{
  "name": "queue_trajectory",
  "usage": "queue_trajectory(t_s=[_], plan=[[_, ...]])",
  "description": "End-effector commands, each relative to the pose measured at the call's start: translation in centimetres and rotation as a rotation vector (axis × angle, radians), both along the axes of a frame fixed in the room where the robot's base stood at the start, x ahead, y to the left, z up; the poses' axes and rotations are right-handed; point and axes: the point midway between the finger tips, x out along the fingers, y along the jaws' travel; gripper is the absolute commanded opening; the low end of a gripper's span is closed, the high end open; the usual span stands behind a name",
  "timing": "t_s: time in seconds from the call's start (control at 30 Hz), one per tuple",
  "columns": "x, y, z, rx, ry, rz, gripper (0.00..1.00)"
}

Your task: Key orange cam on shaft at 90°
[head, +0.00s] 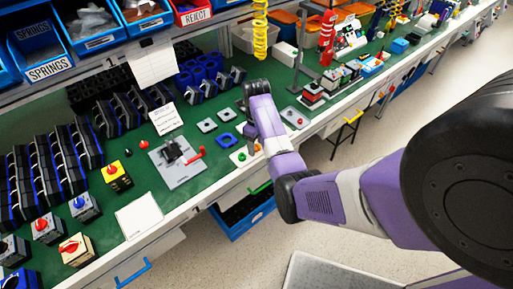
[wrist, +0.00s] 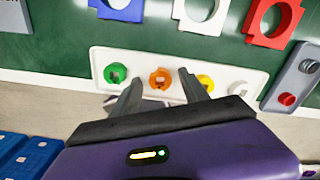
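In the wrist view, the orange cam (wrist: 160,79) sits on a white tray (wrist: 140,59), between a green cam (wrist: 115,74) and a yellow cam (wrist: 205,82). A white cam (wrist: 238,88) is at the tray's right. My gripper (wrist: 160,73) is open, its fingers on either side of the orange cam in the picture; I cannot tell its height above the tray. In the head view, the green cam (head: 241,156) shows beside my arm, which hides much of the tray. A grey fixture plate (head: 182,176) carries a dark mechanism and a red handle (head: 196,155); I cannot make out the shaft.
Square plates lie behind the tray: blue (wrist: 122,12), white (wrist: 180,10) and red (wrist: 290,22). A grey unit with a red knob (wrist: 287,99) is at right. The bench's front edge runs close to the tray. Finished switches (head: 83,207) stand at left. A yellow coiled hose (head: 260,30) hangs at the back.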

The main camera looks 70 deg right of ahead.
Motion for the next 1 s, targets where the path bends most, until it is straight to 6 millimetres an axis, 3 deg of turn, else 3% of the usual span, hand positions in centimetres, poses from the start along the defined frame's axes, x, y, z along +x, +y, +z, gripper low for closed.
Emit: queue_trajectory(t_s=[0.03,0.23,0.73,0.87,1.0], plan=[[0.0,0.0,0.0,0.000,0.000,0.000,0.40],[0.0,0.0,0.0,0.000,0.000,0.000,0.01],[0.1,-0.1,0.9,-0.002,-0.002,0.001,0.00],[0.1,-0.1,2.6,-0.003,-0.004,0.000,0.00],[0.2,-0.1,5.5,-0.005,-0.004,0.001,0.00]])
